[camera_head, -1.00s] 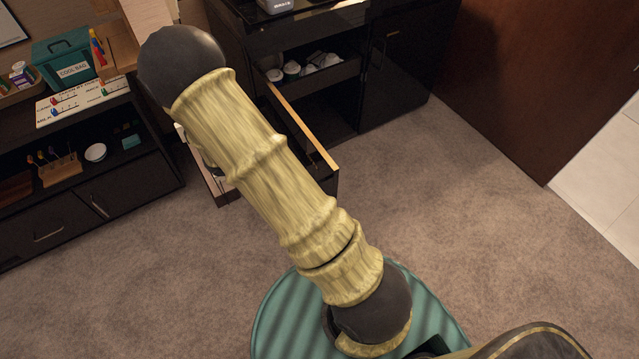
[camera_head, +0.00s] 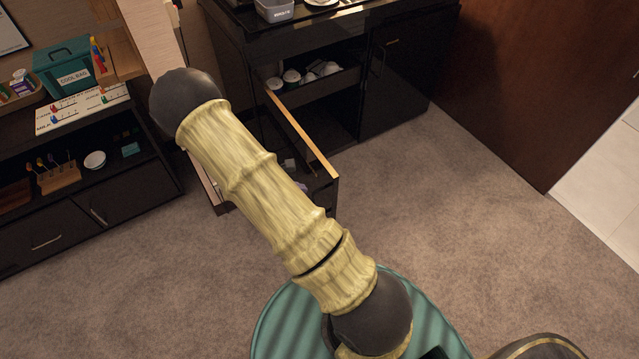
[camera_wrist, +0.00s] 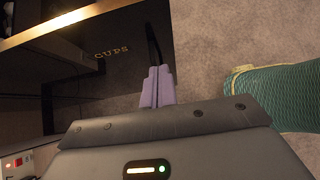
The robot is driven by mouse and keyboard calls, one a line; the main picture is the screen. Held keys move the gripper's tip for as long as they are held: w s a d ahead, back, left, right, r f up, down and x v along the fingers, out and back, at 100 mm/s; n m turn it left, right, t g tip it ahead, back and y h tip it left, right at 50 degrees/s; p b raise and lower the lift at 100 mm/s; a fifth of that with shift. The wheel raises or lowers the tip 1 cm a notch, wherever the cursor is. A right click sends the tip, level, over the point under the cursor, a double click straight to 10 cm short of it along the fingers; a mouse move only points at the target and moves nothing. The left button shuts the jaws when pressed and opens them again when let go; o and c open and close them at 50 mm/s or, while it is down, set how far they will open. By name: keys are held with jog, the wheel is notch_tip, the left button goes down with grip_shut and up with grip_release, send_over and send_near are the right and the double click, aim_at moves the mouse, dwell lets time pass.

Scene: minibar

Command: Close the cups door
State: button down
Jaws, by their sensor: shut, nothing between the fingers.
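The cups door is a dark panel lettered CUPS (camera_wrist: 112,51) in the wrist view, with a lit wooden edge at upper left. A thin black bar, perhaps its handle, runs along its right edge. My gripper (camera_wrist: 157,86) has lavender fingers pressed together, empty, close to the panel's lower right edge; I cannot tell if they touch it. In the head view my arm hides the gripper. There, an open wood-edged black unit (camera_head: 303,140) juts out from the cabinet, partly behind my arm; I cannot read a label on it.
Several cups (camera_head: 291,77) sit on a shelf inside the black cabinet. A closed black door (camera_head: 393,85) is right of it. A low shelf unit with a teal cool bag (camera_head: 68,66) stands at left. Carpet (camera_head: 450,200) is clear to the right, before a brown wooden panel (camera_head: 545,85).

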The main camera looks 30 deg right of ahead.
aim_at(328, 185)
jog(key=d+f, duration=0.1)
jog(key=d, duration=0.1)
jog(key=d+f, duration=0.1)
jog(key=d, duration=0.1)
jog(key=d+f, duration=0.1)
jog(key=d, duration=0.1)
jog(key=shift+w+p, duration=0.1)
jog(key=shift+p, duration=0.25)
jog(key=shift+d, duration=0.45)
jog(key=shift+d, duration=0.1)
